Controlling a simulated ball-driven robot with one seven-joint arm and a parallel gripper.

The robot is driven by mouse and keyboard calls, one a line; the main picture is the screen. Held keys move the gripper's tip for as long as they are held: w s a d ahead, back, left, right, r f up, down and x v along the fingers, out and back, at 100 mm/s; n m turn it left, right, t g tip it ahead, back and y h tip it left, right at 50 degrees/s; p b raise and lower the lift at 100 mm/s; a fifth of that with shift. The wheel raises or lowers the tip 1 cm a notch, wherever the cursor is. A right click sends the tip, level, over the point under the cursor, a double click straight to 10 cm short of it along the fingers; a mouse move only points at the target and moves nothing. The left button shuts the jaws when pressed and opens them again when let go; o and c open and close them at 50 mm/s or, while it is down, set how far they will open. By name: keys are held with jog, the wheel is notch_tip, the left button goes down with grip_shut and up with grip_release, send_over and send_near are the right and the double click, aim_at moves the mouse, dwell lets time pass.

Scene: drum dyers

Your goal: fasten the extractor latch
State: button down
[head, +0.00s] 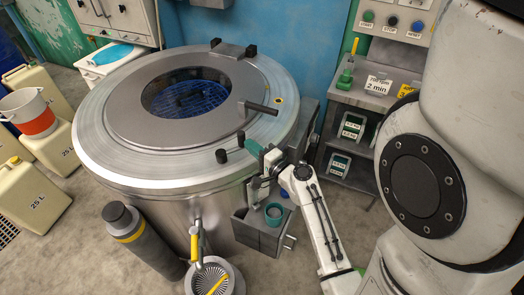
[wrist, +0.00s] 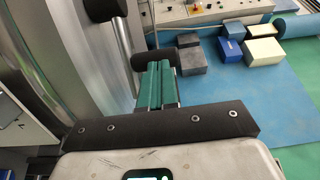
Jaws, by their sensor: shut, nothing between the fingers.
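The extractor (head: 110,165) is a large round steel drum. Its lid (head: 140,125) is down and has a round window with a blue basket below it. A dark bar handle (head: 262,108) lies across the right of the lid. Black-ended latch parts (head: 222,156) are at the near right rim; I cannot tell if the latch is fastened. My gripper (head: 255,148), with green fingers, is at the rim just right of these parts. In the wrist view the shut, empty fingers (wrist: 156,85) point at a black knob (wrist: 152,65), close to or touching it. A metal rod (wrist: 122,50) stands to the left.
A grey box on the drum's side (head: 262,235) holds a green cup below my gripper. A shelf unit (head: 350,130) stands right of the drum, under a button panel (head: 395,22). A dark cylinder (head: 135,235) and pale canisters (head: 60,150) stand left.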

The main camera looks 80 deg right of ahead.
jog(key=shift+w+d, duration=0.3)
jog(key=shift+w, duration=0.1)
